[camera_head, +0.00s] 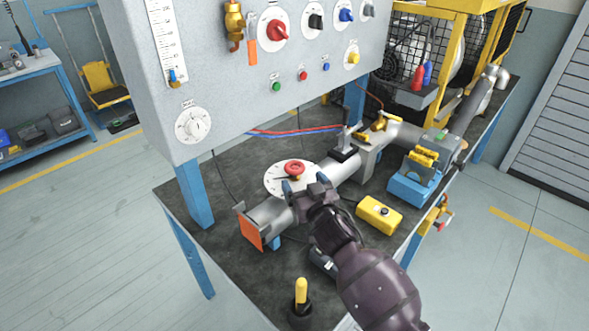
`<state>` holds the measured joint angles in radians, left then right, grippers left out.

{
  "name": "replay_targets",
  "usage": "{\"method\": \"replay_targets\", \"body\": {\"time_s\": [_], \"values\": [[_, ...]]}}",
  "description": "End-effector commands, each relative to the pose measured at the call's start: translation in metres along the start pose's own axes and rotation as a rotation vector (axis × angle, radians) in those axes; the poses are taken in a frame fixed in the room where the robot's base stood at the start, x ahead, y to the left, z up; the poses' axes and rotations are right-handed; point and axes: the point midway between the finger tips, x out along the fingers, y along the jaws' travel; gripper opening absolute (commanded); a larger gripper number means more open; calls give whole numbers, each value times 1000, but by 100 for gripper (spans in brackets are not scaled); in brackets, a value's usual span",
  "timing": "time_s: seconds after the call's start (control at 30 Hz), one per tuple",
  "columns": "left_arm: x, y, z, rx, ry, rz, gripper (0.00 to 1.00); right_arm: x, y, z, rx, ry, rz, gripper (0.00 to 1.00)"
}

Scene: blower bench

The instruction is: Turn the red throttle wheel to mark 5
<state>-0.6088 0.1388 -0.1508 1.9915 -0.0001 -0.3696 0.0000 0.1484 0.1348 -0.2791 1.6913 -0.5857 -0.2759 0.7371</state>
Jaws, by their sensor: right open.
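The red throttle wheel (295,167) sits above a round white dial (274,181) on the bench, beside the grey duct. The dial's marks are too small to read, and its near right part is hidden behind my gripper. My right gripper (295,186) comes in from the lower right and is open, with its fingers at the near side of the wheel. I cannot tell whether the fingers touch the wheel or its hub. My left gripper is not in view.
A grey duct (341,171) with an orange end flap (250,232) runs along the bench close to my gripper. A yellow button box (379,215) and a yellow-handled lever (301,290) stand nearby. A grey control panel (225,115) overhangs the bench's back left.

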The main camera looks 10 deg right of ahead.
Motion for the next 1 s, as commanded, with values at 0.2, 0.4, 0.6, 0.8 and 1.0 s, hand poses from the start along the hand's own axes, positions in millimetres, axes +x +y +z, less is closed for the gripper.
{"method": "replay_targets", "body": {"time_s": [0.2,0.4,0.6,0.8,1.0], "values": [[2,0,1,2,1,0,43,35,0,0,-2,0,0,84],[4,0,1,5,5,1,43,55,0,0,-1,0,1,84],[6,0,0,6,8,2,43,62,0,0,0,-1,1,84],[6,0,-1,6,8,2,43,62,0,0,0,0,1,84],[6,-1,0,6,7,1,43,62,0,0,-1,0,1,60]]}}
